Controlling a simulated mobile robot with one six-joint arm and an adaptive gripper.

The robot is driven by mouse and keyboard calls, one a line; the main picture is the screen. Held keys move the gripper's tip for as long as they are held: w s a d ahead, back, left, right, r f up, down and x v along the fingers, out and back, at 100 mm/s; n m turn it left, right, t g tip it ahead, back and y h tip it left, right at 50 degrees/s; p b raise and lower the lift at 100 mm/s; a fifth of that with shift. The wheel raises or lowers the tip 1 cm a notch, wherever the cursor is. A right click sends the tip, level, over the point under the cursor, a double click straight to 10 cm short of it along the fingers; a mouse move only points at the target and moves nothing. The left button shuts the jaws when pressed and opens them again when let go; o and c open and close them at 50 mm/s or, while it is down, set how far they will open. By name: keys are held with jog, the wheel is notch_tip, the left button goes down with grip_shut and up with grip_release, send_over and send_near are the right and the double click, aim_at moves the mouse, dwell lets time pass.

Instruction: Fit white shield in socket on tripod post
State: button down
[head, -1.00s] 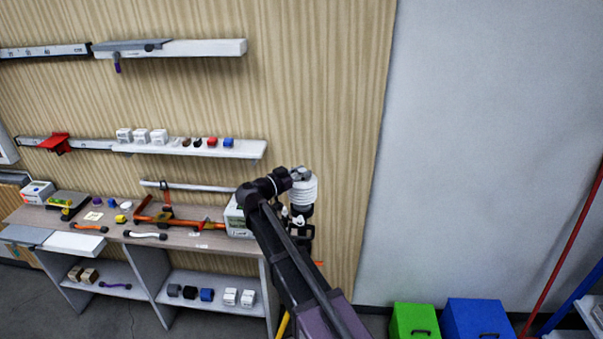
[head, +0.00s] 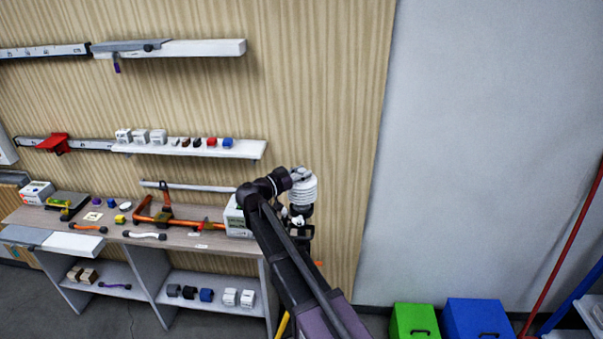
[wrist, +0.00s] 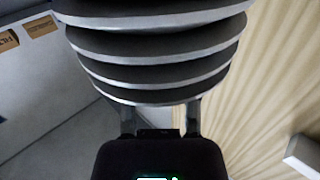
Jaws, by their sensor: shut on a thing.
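The white shield (head: 303,189) is a ribbed, round, stacked-plate body at the end of my arm in the head view. In the wrist view the shield (wrist: 155,50) fills the top middle, its plates dark underneath with pale rims. My gripper (wrist: 160,118) is shut on it, with a finger on each side below the plates. In the head view the gripper is mostly hidden by my arm and the shield. A dark piece and small white parts (head: 297,219) show just below the shield. I cannot tell whether the shield touches them. The tripod post and its socket are largely hidden behind my arm.
A workbench (head: 180,238) with tools and a pale box (head: 236,218) stands left of my arm. Wall shelves (head: 190,148) hold small boxes. A green bin (head: 414,320) and a blue bin (head: 483,318) stand on the floor at right. The grey wall area right of the shield is clear.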

jog(key=shift+f+b, duration=0.6)
dwell(0.8)
jog(key=shift+c, duration=1.4)
grip_release()
jog(key=shift+o, duration=1.4)
jog(key=shift+r, duration=0.15)
jog(key=shift+r+p, duration=3.4)
jog(key=shift+p, duration=0.15)
